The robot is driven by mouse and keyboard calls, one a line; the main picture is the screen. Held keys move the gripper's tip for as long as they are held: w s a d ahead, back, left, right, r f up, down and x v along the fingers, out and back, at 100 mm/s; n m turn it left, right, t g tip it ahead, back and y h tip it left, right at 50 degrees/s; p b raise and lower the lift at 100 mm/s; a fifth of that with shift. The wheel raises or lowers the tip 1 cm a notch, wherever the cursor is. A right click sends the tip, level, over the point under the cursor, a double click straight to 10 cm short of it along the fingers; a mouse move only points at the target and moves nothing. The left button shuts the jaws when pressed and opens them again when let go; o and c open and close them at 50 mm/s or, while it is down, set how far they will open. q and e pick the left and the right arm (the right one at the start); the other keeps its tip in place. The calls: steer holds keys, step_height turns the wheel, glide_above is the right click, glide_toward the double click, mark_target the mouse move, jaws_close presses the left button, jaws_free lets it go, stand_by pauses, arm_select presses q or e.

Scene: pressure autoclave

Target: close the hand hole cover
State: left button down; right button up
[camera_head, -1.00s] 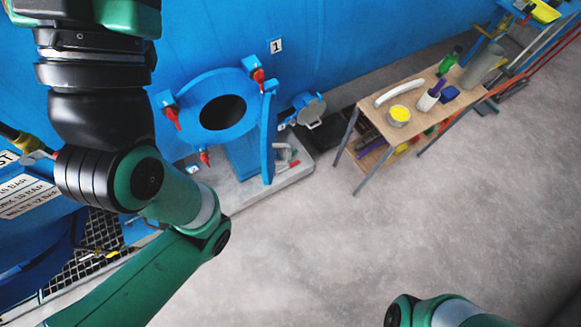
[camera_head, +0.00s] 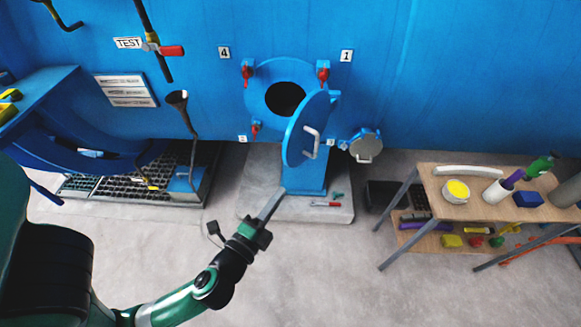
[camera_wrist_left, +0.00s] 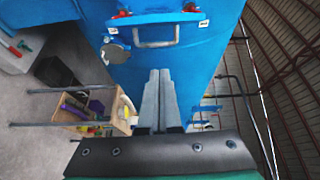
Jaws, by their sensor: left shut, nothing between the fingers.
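The blue flange (camera_head: 262,78) around the dark hand hole (camera_head: 285,98) is on the blue vessel wall. The blue round cover (camera_head: 300,125) stands swung out at its right side, and the hole is uncovered. A pale bar handle (camera_head: 311,142) is on the cover's face. Red-handled clamps (camera_head: 246,76) sit around the flange. My left gripper (camera_head: 272,203) is shut and empty, below and left of the cover, apart from it. In the left wrist view its fingers (camera_wrist_left: 158,92) are together, pointing toward a handle (camera_wrist_left: 155,42) on a blue surface. My right gripper is not in view.
A small round metal lid (camera_head: 366,146) sticks out right of the cover. A wooden shelf table (camera_head: 470,209) with several items stands at the right. A grey plinth (camera_head: 262,207) holds small tools. A dark grating (camera_head: 110,185) lies at the left. The floor between is clear.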

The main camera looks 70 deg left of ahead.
mark_target(287, 162)
arm_select(q)
steer(key=w+a+p, duration=0.1)
steer(key=w+a, duration=0.1)
steer(key=a, duration=0.1)
steer(key=w+a+p, duration=0.1)
steer(key=w+a, duration=0.1)
steer(key=a, duration=0.1)
steer(key=w+a+p, duration=0.2)
steer(key=a, duration=0.1)
steer(key=shift+w+a, duration=0.1)
steer(key=shift+a, duration=0.2)
